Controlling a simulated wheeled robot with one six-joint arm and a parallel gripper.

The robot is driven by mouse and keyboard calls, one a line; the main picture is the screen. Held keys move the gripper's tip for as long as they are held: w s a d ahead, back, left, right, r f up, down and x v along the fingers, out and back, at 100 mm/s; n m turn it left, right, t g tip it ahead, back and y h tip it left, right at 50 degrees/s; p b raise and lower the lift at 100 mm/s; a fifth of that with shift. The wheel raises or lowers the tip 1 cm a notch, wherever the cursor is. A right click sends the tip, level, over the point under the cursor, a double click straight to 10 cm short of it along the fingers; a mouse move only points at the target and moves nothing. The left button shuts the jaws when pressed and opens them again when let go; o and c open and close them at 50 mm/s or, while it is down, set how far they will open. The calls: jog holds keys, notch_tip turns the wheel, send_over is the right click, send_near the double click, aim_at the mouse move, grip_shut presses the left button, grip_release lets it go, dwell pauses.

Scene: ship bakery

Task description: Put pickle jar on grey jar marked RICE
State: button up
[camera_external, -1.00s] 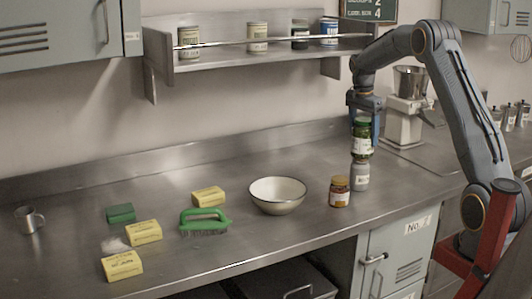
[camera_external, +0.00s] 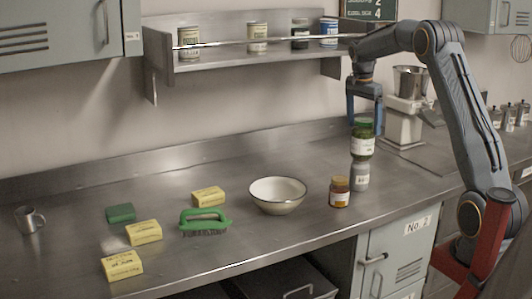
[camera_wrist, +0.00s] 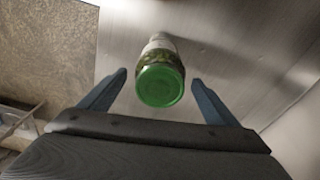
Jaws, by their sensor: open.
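The pickle jar (camera_external: 363,147), green with a pale label and a green lid, stands upright on top of the grey jar (camera_external: 360,176). The grey jar stands on the steel counter; its label is too small to read. My gripper (camera_external: 364,129) is open above the pickle jar, its fingers pointing down near the lid. In the wrist view the green lid of the pickle jar (camera_wrist: 160,86) lies between and beyond the two open fingertips of my gripper (camera_wrist: 160,82), with a gap on each side.
An amber jar (camera_external: 339,192) stands close left of the grey jar. A white bowl (camera_external: 278,205) is farther left, then a green brush (camera_external: 204,222) and several yellow boxes. A shelf (camera_external: 255,62) with tins is at the back, and a mixer (camera_external: 403,121) behind right.

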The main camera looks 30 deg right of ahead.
jog(key=r, duration=0.2)
jog(key=r+b, duration=0.1)
jog(key=r, duration=0.2)
jog(key=a+r+b, duration=0.1)
jog(key=r, duration=0.1)
jog(key=shift+s+r, duration=0.1)
jog(key=shift+r, duration=0.1)
jog(key=s+a+f+n+t+y, duration=0.1)
jog(key=s+a+f+n, duration=1)
jog(key=s+a+f, duration=0.7)
jog(key=s+a+f+n, duration=0.1)
jog(key=s+f+n, duration=0.1)
jog(key=s, duration=0.5)
jog(key=s+a+f+n, duration=0.1)
jog(key=s+f+n, duration=0.1)
jog(key=s+f, duration=0.2)
jog(key=s, duration=0.3)
jog(key=shift+s+n, duration=0.35)
jog(key=shift+n, duration=0.05)
